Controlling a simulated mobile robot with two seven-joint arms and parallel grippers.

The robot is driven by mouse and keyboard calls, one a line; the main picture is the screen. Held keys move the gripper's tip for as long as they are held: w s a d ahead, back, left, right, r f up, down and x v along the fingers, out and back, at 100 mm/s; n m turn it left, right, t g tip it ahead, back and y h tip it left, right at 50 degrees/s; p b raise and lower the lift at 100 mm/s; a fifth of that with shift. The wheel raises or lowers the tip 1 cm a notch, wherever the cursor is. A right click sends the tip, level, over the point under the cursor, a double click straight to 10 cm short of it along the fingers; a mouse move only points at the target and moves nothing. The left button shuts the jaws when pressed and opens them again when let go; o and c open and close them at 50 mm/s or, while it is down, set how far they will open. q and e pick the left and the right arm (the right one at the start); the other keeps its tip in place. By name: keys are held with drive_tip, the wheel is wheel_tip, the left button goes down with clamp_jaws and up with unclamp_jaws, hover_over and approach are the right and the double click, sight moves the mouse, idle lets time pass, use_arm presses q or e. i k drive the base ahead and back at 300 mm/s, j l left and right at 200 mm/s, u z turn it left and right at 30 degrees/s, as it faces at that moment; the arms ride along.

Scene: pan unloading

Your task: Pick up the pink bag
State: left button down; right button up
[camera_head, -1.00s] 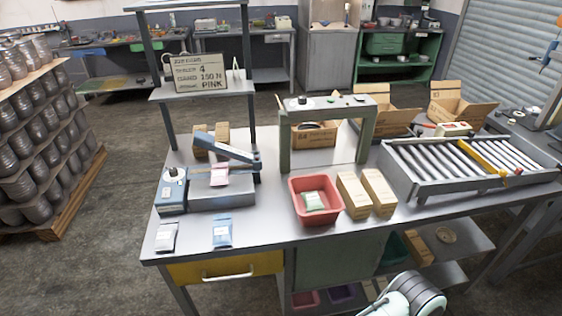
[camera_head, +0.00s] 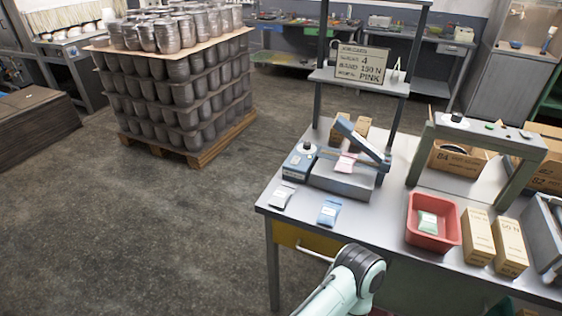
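The pink bag (camera_head: 345,163) lies on the grey bed of a blue-armed sealing machine (camera_head: 340,181), partly under the raised blue lever. A white bag (camera_head: 282,197) and a blue bag (camera_head: 329,212) lie in front of the machine near the table's front edge. A green-and-white bag (camera_head: 428,223) lies in a red bin (camera_head: 448,240). One of my pale arm links shows at the bottom, in front of the table. Neither of my grippers shows.
The grey table (camera_head: 382,230) carries a sign reading PINK (camera_head: 361,64) on a shelf above. Cardboard boxes (camera_head: 477,236) stand right of the bin, beside a green frame (camera_head: 421,155). A pallet of stacked pots (camera_head: 180,100) stands behind left. The floor at left is open.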

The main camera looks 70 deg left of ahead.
sight(346, 163)
drive_tip(key=u, duration=1.85)
